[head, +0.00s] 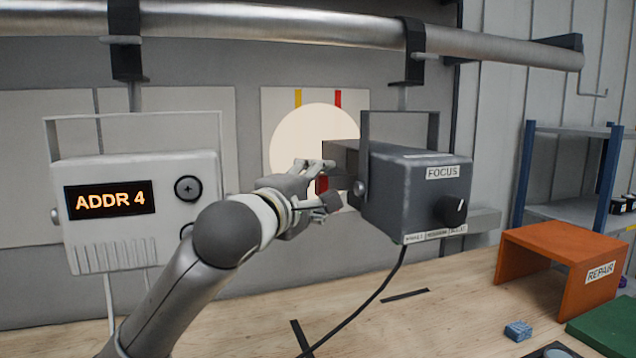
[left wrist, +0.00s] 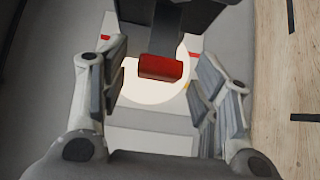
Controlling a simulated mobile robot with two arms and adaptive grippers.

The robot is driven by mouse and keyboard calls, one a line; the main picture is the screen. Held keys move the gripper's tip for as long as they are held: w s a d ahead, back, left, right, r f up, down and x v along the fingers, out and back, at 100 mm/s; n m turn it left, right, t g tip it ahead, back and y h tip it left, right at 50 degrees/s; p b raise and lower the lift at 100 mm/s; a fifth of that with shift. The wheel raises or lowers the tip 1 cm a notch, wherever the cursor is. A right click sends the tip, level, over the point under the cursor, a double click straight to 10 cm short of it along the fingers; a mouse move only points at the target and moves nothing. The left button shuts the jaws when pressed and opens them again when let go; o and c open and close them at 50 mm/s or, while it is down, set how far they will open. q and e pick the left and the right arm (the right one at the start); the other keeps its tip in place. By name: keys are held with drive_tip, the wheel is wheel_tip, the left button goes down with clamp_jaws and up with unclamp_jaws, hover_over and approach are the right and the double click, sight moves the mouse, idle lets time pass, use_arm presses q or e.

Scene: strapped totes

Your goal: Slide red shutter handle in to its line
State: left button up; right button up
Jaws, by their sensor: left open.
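In the left wrist view the red handle (left wrist: 161,67) hangs at the end of a dark bar. My left gripper (head: 327,182) is open, with its fingers on either side of the handle; in the left wrist view the fingers (left wrist: 160,82) stand apart from it, with gaps both sides. On the wall panel behind, a red line (head: 338,98) and a yellow line (head: 298,98) show above a round pale light spot (head: 300,135). My right gripper is not in view.
A white ADDR 4 box (head: 135,225) hangs at left from a metal rail (head: 250,24). A black cable (head: 365,305) runs from the lamp to the wooden bench (head: 450,300). An orange REPAIR stand (head: 555,250) and a small blue block (head: 518,331) are at right.

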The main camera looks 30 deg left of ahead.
use_arm(q)
drive_tip(key=shift+w, duration=0.35)
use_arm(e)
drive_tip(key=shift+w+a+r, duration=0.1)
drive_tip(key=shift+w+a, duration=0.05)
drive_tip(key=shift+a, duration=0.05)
use_arm(q)
drive_tip(key=shift+c, duration=0.5)
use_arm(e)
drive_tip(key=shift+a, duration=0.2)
